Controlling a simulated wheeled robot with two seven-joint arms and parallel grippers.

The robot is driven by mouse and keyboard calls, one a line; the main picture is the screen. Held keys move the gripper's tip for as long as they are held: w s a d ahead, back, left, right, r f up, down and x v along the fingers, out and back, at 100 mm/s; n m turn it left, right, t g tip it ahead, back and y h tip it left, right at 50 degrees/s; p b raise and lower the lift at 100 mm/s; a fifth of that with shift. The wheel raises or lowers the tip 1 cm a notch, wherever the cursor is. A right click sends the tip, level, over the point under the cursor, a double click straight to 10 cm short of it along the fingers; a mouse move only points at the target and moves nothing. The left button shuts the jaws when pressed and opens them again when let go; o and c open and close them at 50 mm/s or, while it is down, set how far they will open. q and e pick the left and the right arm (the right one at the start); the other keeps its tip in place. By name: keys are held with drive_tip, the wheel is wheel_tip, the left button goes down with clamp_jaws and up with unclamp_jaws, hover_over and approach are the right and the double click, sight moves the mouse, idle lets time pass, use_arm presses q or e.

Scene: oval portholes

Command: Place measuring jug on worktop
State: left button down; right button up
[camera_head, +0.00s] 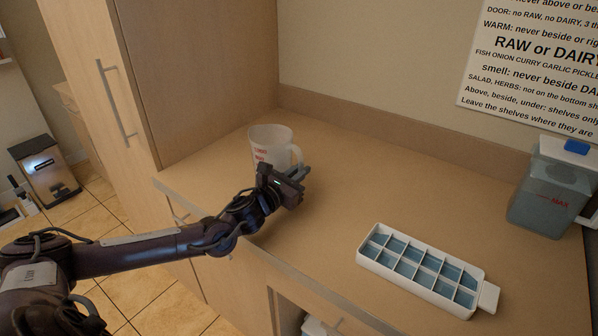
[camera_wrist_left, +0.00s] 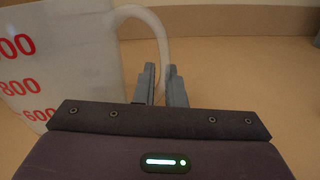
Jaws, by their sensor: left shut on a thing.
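The measuring jug (camera_head: 268,143) is whitish and translucent with red markings. It appears upright over the back left of the worktop (camera_head: 330,190), near the tall cabinet. My left gripper (camera_head: 300,176) is at the jug's handle, on its right side, and is shut on it. In the left wrist view the jug (camera_wrist_left: 75,45) fills the left with its red numbers, and the handle runs down to the two closed fingers (camera_wrist_left: 160,85). The jug's base is hidden by my gripper, so I cannot tell whether it touches the worktop. My right gripper is not in view.
A white ice cube tray (camera_head: 428,292) with blue-grey compartments lies at the front right. A grey container with a blue lid tab (camera_head: 548,195) stands at the far right. A tall cabinet (camera_head: 215,75) borders the left. The middle of the worktop is clear.

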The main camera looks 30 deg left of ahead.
use_arm(q)
drive_tip(key=c, duration=1.5)
unclamp_jaws()
drive_tip(key=shift+f, duration=0.1)
drive_tip(key=shift+s, duration=0.1)
drive_tip(key=s, duration=0.8)
drive_tip(key=s+a, duration=0.1)
drive_tip(key=s, duration=0.2)
drive_tip(key=shift+s+r+b, duration=0.2)
drive_tip(key=shift+s+b, duration=0.15)
drive_tip(key=shift+s, duration=0.05)
drive_tip(key=shift+f, duration=0.1)
